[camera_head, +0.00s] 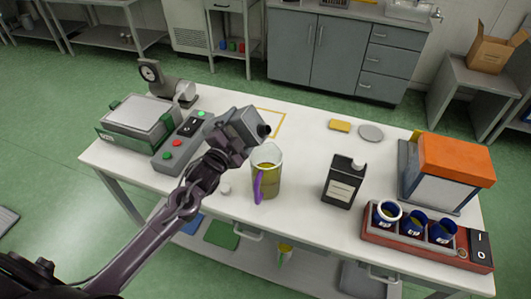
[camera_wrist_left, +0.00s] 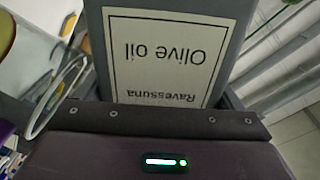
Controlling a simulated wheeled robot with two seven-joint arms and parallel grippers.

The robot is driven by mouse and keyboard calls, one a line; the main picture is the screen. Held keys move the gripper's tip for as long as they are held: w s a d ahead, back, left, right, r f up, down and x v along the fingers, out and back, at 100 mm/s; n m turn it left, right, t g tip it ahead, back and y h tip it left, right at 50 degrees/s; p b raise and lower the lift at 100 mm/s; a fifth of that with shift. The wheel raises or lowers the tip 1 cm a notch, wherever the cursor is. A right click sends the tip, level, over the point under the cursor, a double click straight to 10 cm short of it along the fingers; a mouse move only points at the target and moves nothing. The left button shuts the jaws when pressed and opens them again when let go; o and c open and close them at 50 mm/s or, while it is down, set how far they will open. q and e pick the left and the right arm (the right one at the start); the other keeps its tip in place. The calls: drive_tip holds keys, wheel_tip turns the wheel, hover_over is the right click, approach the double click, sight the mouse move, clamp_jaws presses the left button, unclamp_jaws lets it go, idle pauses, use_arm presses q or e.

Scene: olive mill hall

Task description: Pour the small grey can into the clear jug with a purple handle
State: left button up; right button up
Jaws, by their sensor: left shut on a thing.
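The small grey can (camera_head: 240,124) is held by my left gripper (camera_head: 228,142), tipped over on its side above the jug. Its dark spout end points right, over the jug's mouth; I cannot make out a stream. In the left wrist view the can (camera_wrist_left: 205,18) fills the top middle, with its "Ravessuna Olive oil" label upside down. The clear jug (camera_head: 267,158) stands upright on the table, its purple handle (camera_head: 258,186) facing me, with yellow-green liquid inside. A clear rim, apparently the jug's, shows at the left wrist view's left. My right gripper is out of view.
A black can with a white cap (camera_head: 343,182) stands right of the jug. A red rack (camera_head: 380,238) with blue cups and an orange-topped box (camera_head: 455,160) are at the right. A button panel (camera_head: 182,142) and a scale (camera_head: 140,117) are at the left.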

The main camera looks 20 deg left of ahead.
sight(229, 121)
use_arm(q)
drive_tip(key=shift+d+r+n+p, duration=0.3)
drive_tip(key=shift+r+n+p, duration=0.1)
drive_tip(key=shift+n, duration=0.5)
drive_tip(key=shift+d+r+n+p, duration=0.1)
drive_tip(key=shift+n+p, duration=0.25)
drive_tip(key=shift+n, duration=0.25)
drive_tip(key=n, duration=0.1)
drive_tip(key=a+f+n, duration=0.1)
drive_tip(key=shift+a+f+n, duration=0.1)
drive_tip(key=shift+f+n, duration=0.2)
drive_tip(key=shift+n, duration=0.1)
drive_tip(key=r+n+p, duration=0.1)
drive_tip(key=r+p, duration=0.1)
drive_tip(key=a+r+n+p, duration=0.1)
drive_tip(key=r+n+p, duration=0.1)
drive_tip(key=shift+w+r, duration=0.1)
drive_tip(key=shift+a+r+n, duration=0.1)
drive_tip(key=shift+r+n, duration=0.45)
drive_tip(key=shift+n, duration=0.15)
drive_tip(key=shift+a+r+n, duration=0.15)
drive_tip(key=shift+r+n, duration=0.3)
drive_tip(key=shift+n, duration=0.05)
